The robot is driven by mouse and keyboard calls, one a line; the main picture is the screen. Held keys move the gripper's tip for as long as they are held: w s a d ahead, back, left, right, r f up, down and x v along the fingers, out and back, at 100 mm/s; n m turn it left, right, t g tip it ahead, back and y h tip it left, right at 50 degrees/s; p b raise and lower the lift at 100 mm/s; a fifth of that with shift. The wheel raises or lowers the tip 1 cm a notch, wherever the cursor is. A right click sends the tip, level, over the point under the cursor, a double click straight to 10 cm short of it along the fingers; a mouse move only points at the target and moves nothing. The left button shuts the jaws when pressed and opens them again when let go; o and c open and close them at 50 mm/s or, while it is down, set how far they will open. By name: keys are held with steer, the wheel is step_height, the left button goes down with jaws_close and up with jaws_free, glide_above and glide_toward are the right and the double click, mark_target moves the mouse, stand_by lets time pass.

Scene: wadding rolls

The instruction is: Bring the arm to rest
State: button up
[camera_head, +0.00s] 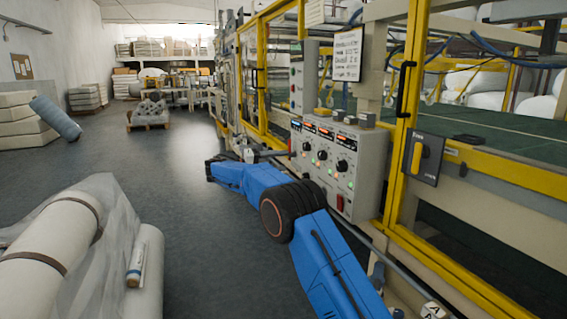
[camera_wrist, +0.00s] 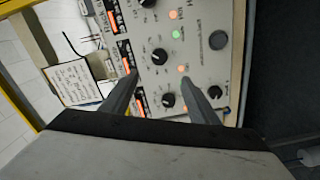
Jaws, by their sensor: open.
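My blue arm (camera_head: 325,262) reaches up from the bottom of the head view and bends at a dark joint. Its forearm runs back left beside the control box (camera_head: 340,165). My gripper (camera_wrist: 160,82) shows clearly in the wrist view, its two grey fingers apart with nothing between them. The fingers point at the grey panel of the control box (camera_wrist: 200,60), which has black knobs and lit orange and green lamps. In the head view the gripper is small near the box's left side. I cannot tell whether the fingertips touch the panel.
The yellow machine frame (camera_head: 395,120) runs along the right, close to my arm. A plastic-wrapped roll (camera_head: 40,245) lies at the lower left. A blue roll (camera_head: 55,118) leans on a white stack farther back. The grey floor (camera_head: 165,165) between is clear.

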steer(key=s+d+r+n+g+y, duration=0.1)
steer(key=s+d+r+y, duration=0.15)
steer(key=s+d, duration=0.35)
steer(key=s+d+r+g+y, duration=0.1)
steer(key=s+d+r, duration=0.25)
steer(key=d, duration=0.45)
steer(key=s+d+n+y, duration=0.1)
steer(key=s+d+y, duration=0.3)
steer(key=s, duration=0.5)
steer(key=s+d+y, duration=0.1)
steer(key=s+d, duration=0.6)
steer(key=s, duration=0.3)
steer(key=s+d+f+y, duration=0.1)
steer(key=s+f+y, duration=0.15)
steer(key=s, duration=0.85)
steer(key=s+d+f+y, duration=0.15)
steer(key=s+f, duration=0.25)
steer(key=s, duration=0.6)
steer(key=s+a+f+y, duration=0.2)
steer(key=s+f, duration=0.4)
steer(key=s, duration=0.3)
steer(key=s+a+f+m+t+y, duration=0.1)
steer(key=s+a+f+y, duration=0.1)
steer(key=s+f, duration=0.3)
steer(key=shift+s+f+m+y, duration=0.3)
steer(key=shift+s+f+y, duration=0.05)
steer(key=shift+s, duration=1.85)
